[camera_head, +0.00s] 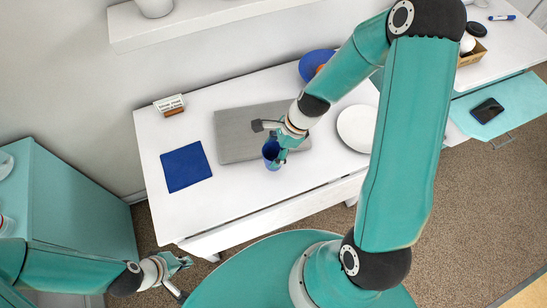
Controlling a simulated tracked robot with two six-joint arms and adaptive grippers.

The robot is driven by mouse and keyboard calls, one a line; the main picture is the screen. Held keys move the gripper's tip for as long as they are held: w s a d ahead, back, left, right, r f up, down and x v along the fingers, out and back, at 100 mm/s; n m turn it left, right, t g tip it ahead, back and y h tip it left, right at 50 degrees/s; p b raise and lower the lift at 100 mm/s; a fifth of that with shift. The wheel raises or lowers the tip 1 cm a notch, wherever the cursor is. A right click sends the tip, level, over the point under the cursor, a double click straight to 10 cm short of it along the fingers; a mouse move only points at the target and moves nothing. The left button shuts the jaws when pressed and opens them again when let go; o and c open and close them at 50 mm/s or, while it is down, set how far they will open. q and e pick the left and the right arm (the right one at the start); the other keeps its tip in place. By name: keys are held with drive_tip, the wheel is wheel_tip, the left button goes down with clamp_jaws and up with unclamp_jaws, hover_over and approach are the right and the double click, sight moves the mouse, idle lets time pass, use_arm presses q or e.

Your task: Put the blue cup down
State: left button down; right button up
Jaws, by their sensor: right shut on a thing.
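The blue cup (270,151) is near the front edge of the grey mat (234,138) on the white table (225,217). My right gripper (271,141) is shut on the cup and partly covers it. I cannot tell whether the cup's bottom touches the surface or hangs just above it. My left gripper (182,275) is open and empty, low at the left, in front of the table and away from the cup.
A blue cloth (186,167) lies left of the mat. A small sign (169,103) stands at the back left. The front left tabletop is clear.

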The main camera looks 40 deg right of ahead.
sight(274, 158)
drive_tip(key=shift+f+b, duration=0.75)
drive_tip(key=shift+f, duration=1.25)
drive_tip(key=shift+f, duration=0.15)
drive_tip(key=o, duration=1.1)
